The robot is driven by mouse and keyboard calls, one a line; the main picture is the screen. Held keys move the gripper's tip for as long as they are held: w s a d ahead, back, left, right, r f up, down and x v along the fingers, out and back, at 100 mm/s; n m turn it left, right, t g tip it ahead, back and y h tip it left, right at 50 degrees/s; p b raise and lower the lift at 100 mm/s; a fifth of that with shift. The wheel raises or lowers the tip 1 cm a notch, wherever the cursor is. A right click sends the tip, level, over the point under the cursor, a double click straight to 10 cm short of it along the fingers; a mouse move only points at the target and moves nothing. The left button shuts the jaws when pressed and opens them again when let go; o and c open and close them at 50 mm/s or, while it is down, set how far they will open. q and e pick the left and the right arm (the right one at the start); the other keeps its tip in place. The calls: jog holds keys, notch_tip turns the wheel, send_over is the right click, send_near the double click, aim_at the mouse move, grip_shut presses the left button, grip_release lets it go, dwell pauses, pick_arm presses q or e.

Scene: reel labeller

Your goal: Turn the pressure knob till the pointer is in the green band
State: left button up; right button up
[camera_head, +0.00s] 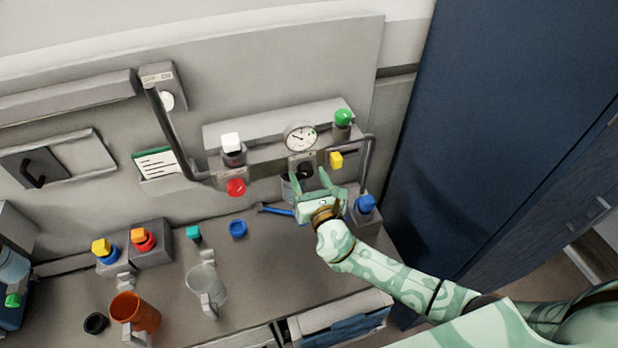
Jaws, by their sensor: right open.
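The pressure gauge (300,137) is a round white dial on the grey panel, between a white-capped and a green-capped fitting. Its pointer and band are too small to read surely. A black knob (305,169) sits just below the gauge. My right gripper (309,182) is open, with its two pale green fingers pointing up at the panel just below the knob. I cannot tell whether the fingers touch the knob. My left gripper is not in view.
A yellow knob (336,160) is right of the black knob and a red knob (236,187) is to its left. A blue knob (365,204) stands right of my gripper. An orange mug (135,312) and a clear mug (205,290) stand on the bench at left.

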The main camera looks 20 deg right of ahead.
jog(key=c, duration=1)
